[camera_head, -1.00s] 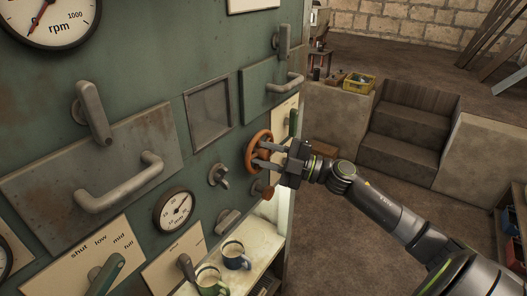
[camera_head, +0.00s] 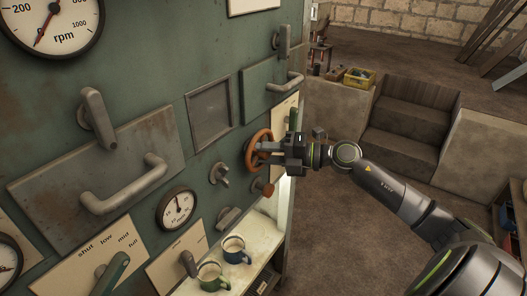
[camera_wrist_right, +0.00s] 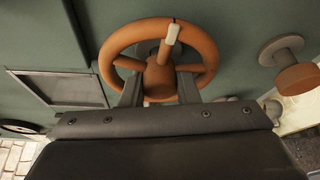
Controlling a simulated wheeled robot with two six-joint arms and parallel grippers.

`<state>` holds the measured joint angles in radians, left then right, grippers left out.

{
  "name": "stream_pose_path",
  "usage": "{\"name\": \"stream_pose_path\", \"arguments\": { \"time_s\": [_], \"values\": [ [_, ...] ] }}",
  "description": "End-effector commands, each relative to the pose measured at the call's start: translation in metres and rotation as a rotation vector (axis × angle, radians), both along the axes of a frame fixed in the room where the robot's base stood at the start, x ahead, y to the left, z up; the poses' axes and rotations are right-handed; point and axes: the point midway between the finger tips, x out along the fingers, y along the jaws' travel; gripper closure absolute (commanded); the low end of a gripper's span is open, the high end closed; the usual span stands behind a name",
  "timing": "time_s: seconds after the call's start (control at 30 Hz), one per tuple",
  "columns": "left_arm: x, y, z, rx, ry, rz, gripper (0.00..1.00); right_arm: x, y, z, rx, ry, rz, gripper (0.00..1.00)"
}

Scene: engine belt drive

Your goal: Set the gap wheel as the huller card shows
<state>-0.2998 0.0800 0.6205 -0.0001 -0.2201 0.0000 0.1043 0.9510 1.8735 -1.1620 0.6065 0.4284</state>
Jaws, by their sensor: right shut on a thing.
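The gap wheel is probably the orange handwheel (camera_head: 257,150) on the green machine front; it fills the upper middle of the right wrist view (camera_wrist_right: 205,48), with a pale marker on its rim. My right gripper (camera_head: 266,149) is shut on the wheel. Its two fingers (camera_wrist_right: 159,88) reach either side of the hub and a spoke. A small dial (camera_head: 177,209), seemingly marked in mm, sits lower left of the wheel, its needle pointing roughly up. A pale card (camera_head: 252,4) is cut off at the top edge; its text cannot be read. My left gripper is out of view.
A small orange-brown knob (camera_head: 263,187) and a wing-shaped tap (camera_head: 219,175) sit just below the wheel. Levers and two handled doors cover the panel. A green mug (camera_head: 211,276) and a blue mug (camera_head: 235,250) stand on the shelf below. Floor at right is open.

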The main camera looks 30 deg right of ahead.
Motion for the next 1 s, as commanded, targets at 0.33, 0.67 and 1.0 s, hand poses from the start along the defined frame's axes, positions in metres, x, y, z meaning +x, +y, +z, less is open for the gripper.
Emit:
{"name": "stream_pose_path", "arguments": {
  "time_s": [0.33, 0.67, 1.0],
  "values": [
    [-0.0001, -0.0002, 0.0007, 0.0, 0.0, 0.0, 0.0, -0.0007, 0.0002, -0.0018, -0.036, -0.011, 0.002, 0.95],
    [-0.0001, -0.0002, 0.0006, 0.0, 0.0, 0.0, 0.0, -0.0008, 0.0002, -0.002, -0.033, -0.01, 0.002, 0.63],
    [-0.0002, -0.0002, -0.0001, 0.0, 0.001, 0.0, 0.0, -0.0015, -0.001, -0.0012, -0.033, -0.011, 0.001, 0.63]
  ]
}}
